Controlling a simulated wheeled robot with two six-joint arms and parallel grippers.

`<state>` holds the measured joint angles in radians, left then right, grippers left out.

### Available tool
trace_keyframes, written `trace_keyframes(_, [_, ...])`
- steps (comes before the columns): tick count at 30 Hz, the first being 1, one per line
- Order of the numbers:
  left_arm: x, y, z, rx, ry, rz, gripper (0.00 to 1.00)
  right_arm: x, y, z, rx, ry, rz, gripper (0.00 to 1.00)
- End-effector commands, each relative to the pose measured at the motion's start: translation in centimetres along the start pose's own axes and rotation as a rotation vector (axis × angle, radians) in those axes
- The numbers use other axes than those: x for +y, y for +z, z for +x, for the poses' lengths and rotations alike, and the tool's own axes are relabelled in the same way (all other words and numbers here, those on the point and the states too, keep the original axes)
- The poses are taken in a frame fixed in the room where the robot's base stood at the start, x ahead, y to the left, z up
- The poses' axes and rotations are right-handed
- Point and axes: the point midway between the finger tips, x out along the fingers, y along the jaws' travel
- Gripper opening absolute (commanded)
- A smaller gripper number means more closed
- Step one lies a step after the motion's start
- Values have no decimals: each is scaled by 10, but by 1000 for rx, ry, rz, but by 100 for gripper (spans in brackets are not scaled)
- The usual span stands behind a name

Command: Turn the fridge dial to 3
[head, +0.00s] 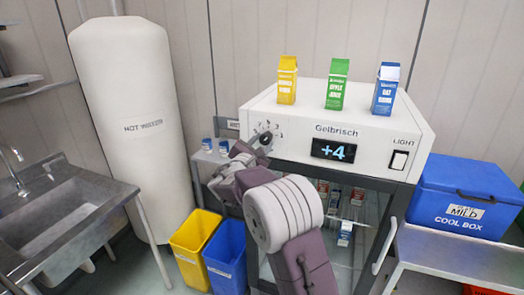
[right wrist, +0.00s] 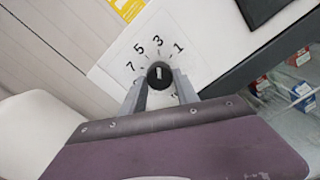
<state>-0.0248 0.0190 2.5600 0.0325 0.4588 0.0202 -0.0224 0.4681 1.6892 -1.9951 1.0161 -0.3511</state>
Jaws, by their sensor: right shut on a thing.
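The fridge (head: 300,118) has a white top panel with a display (head: 333,150) reading "+4". Its black dial (head: 265,138) is at the panel's left and is partly hidden by my right gripper in the head view. In the right wrist view the dial (right wrist: 159,74) shows a short white mark pointing up, roughly towards the 3. The digits 7, 5, 3 and 1 show around it, and lower markings are hidden. My right gripper (right wrist: 160,85) is shut on the dial, one finger on each side. My left gripper is out of view.
Yellow (head: 287,80), green (head: 337,84) and blue (head: 385,88) cartons stand on the fridge. A light switch (head: 398,160) is at the panel's right. A blue cool box (head: 466,197) stands right; yellow and blue bins (head: 226,257) and a sink (head: 60,215) are left.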

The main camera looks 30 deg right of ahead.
Motion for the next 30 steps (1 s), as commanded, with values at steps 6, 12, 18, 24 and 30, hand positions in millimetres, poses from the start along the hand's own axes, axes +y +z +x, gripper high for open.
trace_keyframes(6, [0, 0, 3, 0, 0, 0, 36, 0, 1, 0, -1, 0, 15, 0])
trace_keyframes(12, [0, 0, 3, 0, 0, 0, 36, 0, 1, 0, -2, 0, 15, 0])
trace_keyframes(18, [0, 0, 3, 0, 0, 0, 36, 0, 1, 0, -1, 0, 14, 58])
trace_keyframes(24, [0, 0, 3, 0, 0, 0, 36, 0, 1, 0, -1, 0, 13, 58])
trace_keyframes(30, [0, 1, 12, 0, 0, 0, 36, 0, -2, -21, 1, 4, 15, 58])
